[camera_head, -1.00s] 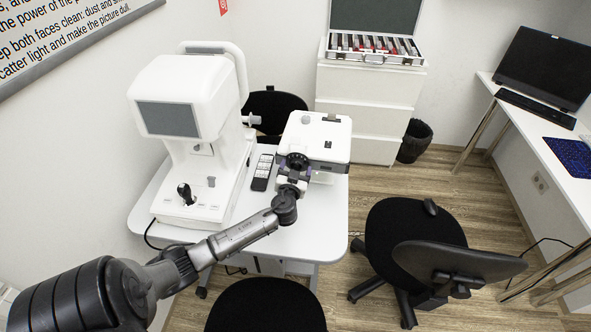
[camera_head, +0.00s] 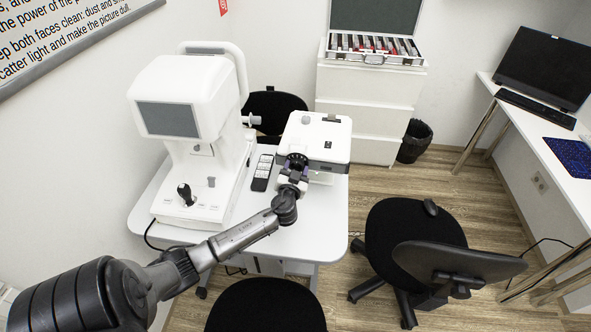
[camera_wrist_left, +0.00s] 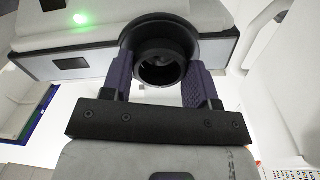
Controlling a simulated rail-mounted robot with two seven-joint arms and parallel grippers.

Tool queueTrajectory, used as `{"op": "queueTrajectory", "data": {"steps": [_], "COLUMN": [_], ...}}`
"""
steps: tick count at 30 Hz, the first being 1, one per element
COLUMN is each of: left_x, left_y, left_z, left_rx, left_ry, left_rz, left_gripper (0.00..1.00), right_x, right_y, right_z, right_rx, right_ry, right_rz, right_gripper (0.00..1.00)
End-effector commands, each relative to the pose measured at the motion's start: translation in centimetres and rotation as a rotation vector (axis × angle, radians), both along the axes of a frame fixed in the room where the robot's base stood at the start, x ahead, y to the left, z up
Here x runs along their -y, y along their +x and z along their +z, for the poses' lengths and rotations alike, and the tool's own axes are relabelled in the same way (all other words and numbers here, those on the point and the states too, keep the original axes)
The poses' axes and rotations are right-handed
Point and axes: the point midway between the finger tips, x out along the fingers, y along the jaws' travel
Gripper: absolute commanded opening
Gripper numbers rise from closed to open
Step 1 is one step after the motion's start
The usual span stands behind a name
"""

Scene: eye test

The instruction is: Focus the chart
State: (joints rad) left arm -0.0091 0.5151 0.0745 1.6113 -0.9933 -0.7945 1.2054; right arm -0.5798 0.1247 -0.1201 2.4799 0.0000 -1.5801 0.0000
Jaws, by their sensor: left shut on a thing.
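The chart projector (camera_head: 322,130) is a white box on the small white table, with a dark round lens ring (camera_head: 298,158) on its front. In the left wrist view the black lens ring (camera_wrist_left: 160,38) sits between two purple ridged fingers. My left gripper (camera_head: 294,171) is shut on this ring, one finger on each side; in the left wrist view the gripper (camera_wrist_left: 160,72) hides part of the ring's lower sides. A green light (camera_wrist_left: 81,18) glows on the projector. No projected chart shows. My right gripper is not in view.
A white eye instrument (camera_head: 190,110) stands left of the projector, with a remote (camera_head: 262,172) between them on the table (camera_head: 315,225). Black chairs (camera_head: 415,230) stand around. A lens case (camera_head: 375,52) lies open on white drawers. A dark monitor (camera_head: 545,68) stands right.

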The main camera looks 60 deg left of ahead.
Motion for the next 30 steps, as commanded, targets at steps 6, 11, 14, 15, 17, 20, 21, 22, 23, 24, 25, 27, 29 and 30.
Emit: {"op": "queueTrajectory", "data": {"steps": [6, 11, 14, 15, 17, 20, 21, 22, 23, 24, 25, 27, 29, 30], "left_x": [0.01, -0.03, -0.02, -0.02, -0.03, -0.03, -0.03, -0.03, -0.03, -0.03, -0.03, -0.03, -0.03, -0.04], "left_y": [-0.02, -0.02, -0.01, -0.01, -0.01, -0.01, -0.01, -0.01, -0.01, -0.01, -0.01, -0.01, -0.01, -0.01], "left_z": [0.04, 0.07, 0.06, 0.06, 0.05, 0.06, 0.06, 0.06, 0.06, 0.06, 0.06, 0.05, 0.05, 0.04], "left_rx": [-0.156, -0.232, -0.250, -0.252, -0.253, -0.252, -0.252, -0.252, -0.252, -0.252, -0.251, -0.251, -0.251, -0.251], "left_ry": [0.139, 0.209, 0.226, 0.229, 0.229, 0.229, 0.229, 0.229, 0.229, 0.229, 0.228, 0.228, 0.228, 0.228], "left_rz": [0.001, 0.001, 0.001, 0.001, 0.001, 0.001, 0.001, 0.001, 0.001, 0.001, 0.001, 0.001, 0.001, 0.001], "left_gripper": [0.30, 0.30, 0.30, 0.30, 0.30, 0.30, 0.30, 0.30, 0.55, 0.59, 0.62, 0.68, 0.74, 0.78], "right_x": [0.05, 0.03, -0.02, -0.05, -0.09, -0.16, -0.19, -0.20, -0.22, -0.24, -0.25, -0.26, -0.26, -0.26], "right_y": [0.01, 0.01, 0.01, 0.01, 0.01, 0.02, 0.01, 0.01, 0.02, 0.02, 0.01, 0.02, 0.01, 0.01], "right_z": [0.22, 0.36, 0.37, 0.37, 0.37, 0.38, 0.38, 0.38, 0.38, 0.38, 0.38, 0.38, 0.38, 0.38], "right_rx": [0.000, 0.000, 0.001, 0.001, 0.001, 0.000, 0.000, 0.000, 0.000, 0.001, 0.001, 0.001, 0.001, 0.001], "right_ry": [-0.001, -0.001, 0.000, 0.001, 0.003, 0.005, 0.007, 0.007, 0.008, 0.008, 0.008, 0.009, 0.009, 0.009], "right_rz": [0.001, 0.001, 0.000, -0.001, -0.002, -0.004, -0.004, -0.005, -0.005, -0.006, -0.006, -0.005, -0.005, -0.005], "right_gripper": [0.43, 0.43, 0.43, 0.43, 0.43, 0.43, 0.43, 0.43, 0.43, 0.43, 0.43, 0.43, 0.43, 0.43]}}
